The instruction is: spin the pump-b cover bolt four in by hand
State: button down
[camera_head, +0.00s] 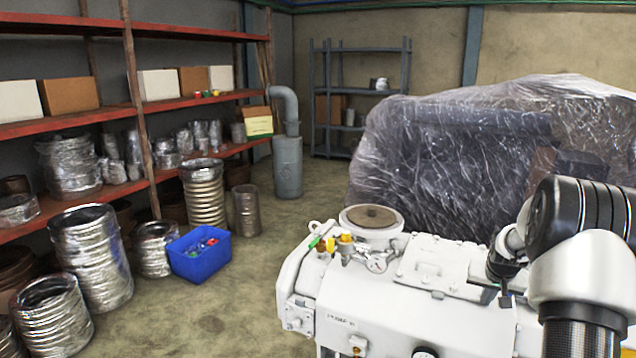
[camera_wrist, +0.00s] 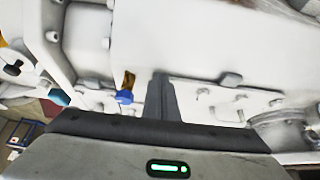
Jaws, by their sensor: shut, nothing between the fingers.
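The white pump (camera_head: 375,315) fills the lower right of the head view, with a small label I cannot read for certain on its front. A raised rectangular cover (camera_head: 440,262) is on its top; which bolt is bolt four I cannot tell. My gripper (camera_head: 505,298) is at the cover's right end, fingers pointing down, partly hidden by my wrist. In the wrist view, my gripper (camera_wrist: 160,78) has its fingers together, with nothing seen between them. White pump casing (camera_wrist: 215,35) lies beyond the fingertips. Contact with the pump cannot be told.
A plastic-wrapped bulk (camera_head: 480,150) stands behind the pump. A blue bin (camera_head: 200,255) is on the floor, near red shelving (camera_head: 135,110). Open floor lies between.

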jog(key=shift+w+a+b, duration=0.15)
jog(key=shift+b, duration=0.3)
jog(key=shift+s+a+r, duration=0.1)
jog(key=shift+s+a, duration=0.05)
jog(key=shift+s, duration=0.2)
jog(key=shift+r+p, duration=1.55)
jog(key=shift+r, duration=1.4)
